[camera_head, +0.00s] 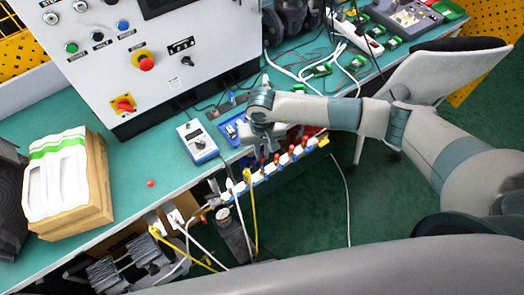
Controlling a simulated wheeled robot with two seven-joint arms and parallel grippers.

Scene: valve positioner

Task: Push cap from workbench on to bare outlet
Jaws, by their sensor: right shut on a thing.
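A small red cap (151,183) lies alone on the green workbench (140,150), left of centre. A blue and white strip of outlets (270,174) runs along the bench's front edge, with several red caps on it. My right gripper (262,150) points down over the middle of this strip. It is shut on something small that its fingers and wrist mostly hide. I cannot tell whether that is a cap or whether it touches an outlet. Which outlet is bare is too small to make out. My left gripper is not in view.
A white panel (110,75) with buttons stands at the back. A blue and white meter (197,142) sits left of my right gripper. A wooden block with a white and green top (95,190) stands at the left. Yellow and white cables hang below the strip. A chair (440,85) is at right.

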